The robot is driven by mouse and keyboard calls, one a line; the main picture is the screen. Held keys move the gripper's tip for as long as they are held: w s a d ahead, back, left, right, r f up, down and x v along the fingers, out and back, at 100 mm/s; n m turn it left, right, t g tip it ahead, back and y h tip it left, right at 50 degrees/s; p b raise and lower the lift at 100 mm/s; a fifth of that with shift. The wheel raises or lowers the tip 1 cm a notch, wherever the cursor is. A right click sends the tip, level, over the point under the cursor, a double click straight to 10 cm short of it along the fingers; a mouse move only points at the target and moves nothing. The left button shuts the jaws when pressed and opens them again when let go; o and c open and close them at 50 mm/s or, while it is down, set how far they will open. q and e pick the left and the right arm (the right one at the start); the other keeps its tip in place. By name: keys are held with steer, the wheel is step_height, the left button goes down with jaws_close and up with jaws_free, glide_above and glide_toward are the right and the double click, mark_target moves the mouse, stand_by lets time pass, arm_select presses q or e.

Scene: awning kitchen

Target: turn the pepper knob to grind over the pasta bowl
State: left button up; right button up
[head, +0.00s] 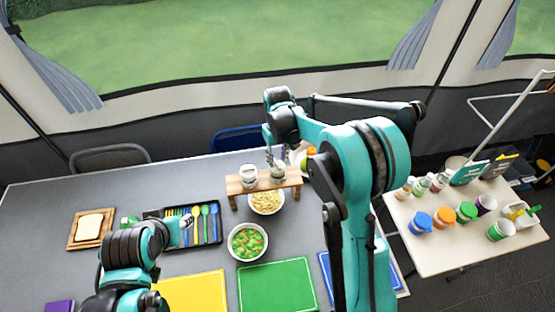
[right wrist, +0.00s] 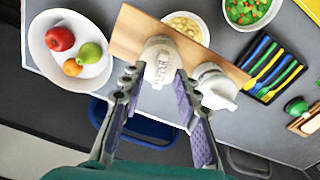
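A wooden stand (head: 236,187) holds two pale grinders side by side behind the pasta bowl (head: 266,203). The right grinder (head: 278,173) has dark lettering on its knob (right wrist: 160,62), too small to read. The left grinder (head: 248,171) also shows in the right wrist view (right wrist: 216,88). My right gripper (right wrist: 158,78) is open, with its fingers on either side of the lettered knob; I cannot tell whether they touch it. The pasta bowl is partly hidden by the stand in the right wrist view (right wrist: 202,30). My left gripper (head: 187,221) is low over the cutlery tray, its fingers unclear.
A bowl of green and orange vegetables (head: 248,243) stands in front of the pasta. A fruit bowl (right wrist: 45,37) is close beside the stand. The black cutlery tray (head: 153,213) and a bread board (head: 77,241) lie left. A side table (head: 460,242) with cups stands right.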

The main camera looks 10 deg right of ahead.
mark_target(278, 164)
step_height(278, 164, up, 11)
stand_by(0.3)
steer(key=shift+f, duration=0.1)
steer(key=s+d+r+m+t+b, duration=0.2)
steer(key=s+d+t+b, duration=0.15)
steer(key=s, duration=0.95)
steer(key=s+d+f+m+t+b, duration=0.1)
steer(key=s+d+f+t+b, duration=0.1)
steer(key=s+f, duration=0.5)
steer(key=s+t, duration=0.1)
steer(key=s, duration=0.3)
steer(key=shift+t+b, duration=0.35)
